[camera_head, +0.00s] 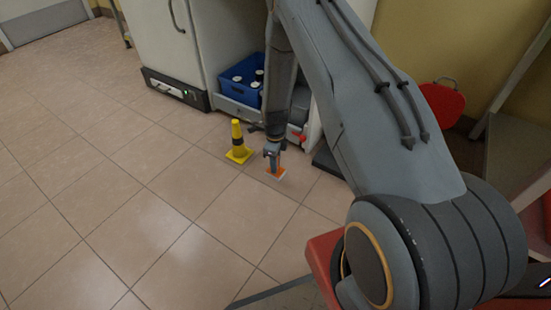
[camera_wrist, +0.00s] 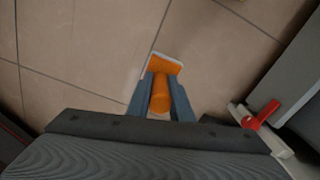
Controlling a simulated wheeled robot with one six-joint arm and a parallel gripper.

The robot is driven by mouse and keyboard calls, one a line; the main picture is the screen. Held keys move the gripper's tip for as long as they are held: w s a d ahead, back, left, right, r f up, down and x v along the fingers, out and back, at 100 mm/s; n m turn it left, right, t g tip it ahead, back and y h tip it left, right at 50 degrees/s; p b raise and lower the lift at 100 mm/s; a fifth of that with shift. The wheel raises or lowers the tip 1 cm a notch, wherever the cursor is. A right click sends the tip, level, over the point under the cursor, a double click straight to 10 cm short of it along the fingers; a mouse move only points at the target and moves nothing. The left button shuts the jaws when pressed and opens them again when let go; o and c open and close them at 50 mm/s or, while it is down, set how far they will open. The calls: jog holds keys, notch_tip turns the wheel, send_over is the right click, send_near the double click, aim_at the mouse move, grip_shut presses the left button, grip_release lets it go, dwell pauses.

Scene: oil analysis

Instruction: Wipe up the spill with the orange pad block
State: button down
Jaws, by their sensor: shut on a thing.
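The orange pad block (camera_wrist: 166,66) has an orange body and handle with a pale pad edge underneath. My gripper (camera_wrist: 161,84) is shut on its handle in the wrist view. In the head view, the orange pad block (camera_head: 276,172) is at the floor below my gripper (camera_head: 272,155). It looks at or very near the tiles; I cannot tell if it touches. No spill can be made out clearly on the floor in either view.
A yellow and black cone (camera_head: 238,143) stands on the floor just left of my gripper. A blue crate (camera_head: 241,80) with white-topped items sits in the cabinet behind. A red valve handle (camera_wrist: 261,114) is at right in the wrist view. Open tiles (camera_head: 120,190) lie to the left.

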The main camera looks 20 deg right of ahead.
jog(key=shift+d+r+p, duration=0.1)
jog(key=shift+r+p, duration=0.4)
jog(key=shift+r, duration=0.6)
